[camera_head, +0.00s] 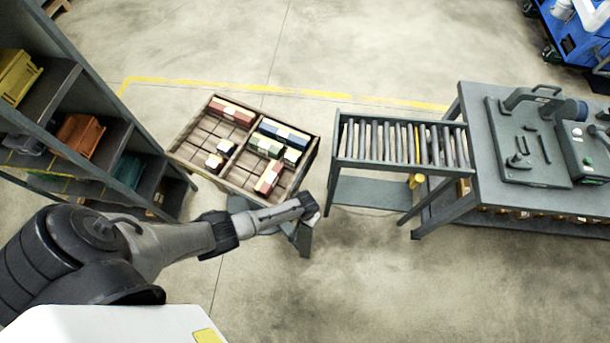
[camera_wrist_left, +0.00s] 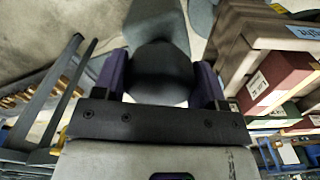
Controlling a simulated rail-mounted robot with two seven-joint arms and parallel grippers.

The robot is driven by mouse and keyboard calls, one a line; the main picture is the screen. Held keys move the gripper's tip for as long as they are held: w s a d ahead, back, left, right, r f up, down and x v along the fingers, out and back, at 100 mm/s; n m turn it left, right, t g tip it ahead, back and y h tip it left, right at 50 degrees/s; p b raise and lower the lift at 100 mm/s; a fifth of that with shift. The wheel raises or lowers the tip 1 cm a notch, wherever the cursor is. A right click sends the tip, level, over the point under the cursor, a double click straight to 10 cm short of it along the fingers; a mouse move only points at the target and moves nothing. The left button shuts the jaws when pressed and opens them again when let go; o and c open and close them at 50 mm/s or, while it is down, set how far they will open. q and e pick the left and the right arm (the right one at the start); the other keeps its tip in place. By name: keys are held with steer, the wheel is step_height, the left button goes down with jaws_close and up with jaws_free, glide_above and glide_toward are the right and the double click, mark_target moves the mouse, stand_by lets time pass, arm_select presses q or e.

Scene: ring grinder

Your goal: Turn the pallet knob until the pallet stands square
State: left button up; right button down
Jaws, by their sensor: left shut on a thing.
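The wooden pallet (camera_head: 196,138) carries several coloured boxes and stands left of the roller conveyor. It is turned at an angle to the conveyor, not square to it. My left gripper (camera_head: 312,206) is at the pallet's near right corner. In the left wrist view the left gripper (camera_wrist_left: 160,85) is shut on a dark round knob (camera_wrist_left: 160,70), one purple finger on each side. The pallet's edge (camera_wrist_left: 236,48) shows right of the knob there. In the head view the gripper hides the knob. My right gripper is not in view.
The roller conveyor (camera_head: 350,165) leads right to a grey workbench (camera_head: 480,110) with tools. A shelf rack (camera_head: 60,85) with bins stands close on the left. Concrete floor (camera_head: 330,290) is clear in front, and a yellow line (camera_head: 240,88) runs behind the pallet.

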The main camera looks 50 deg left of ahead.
arm_select(q)
steer(key=n+p, duration=0.1)
steer(key=n, duration=0.3)
steer(key=shift+w+d+r, duration=0.1)
steer(key=shift+d, duration=0.05)
steer(key=n, duration=0.2)
steer(key=shift+n+p, duration=0.3)
steer(key=shift+p, duration=0.05)
steer(key=shift+n, duration=0.3)
steer(key=o, duration=0.9)
steer(key=shift+o, duration=0.2)
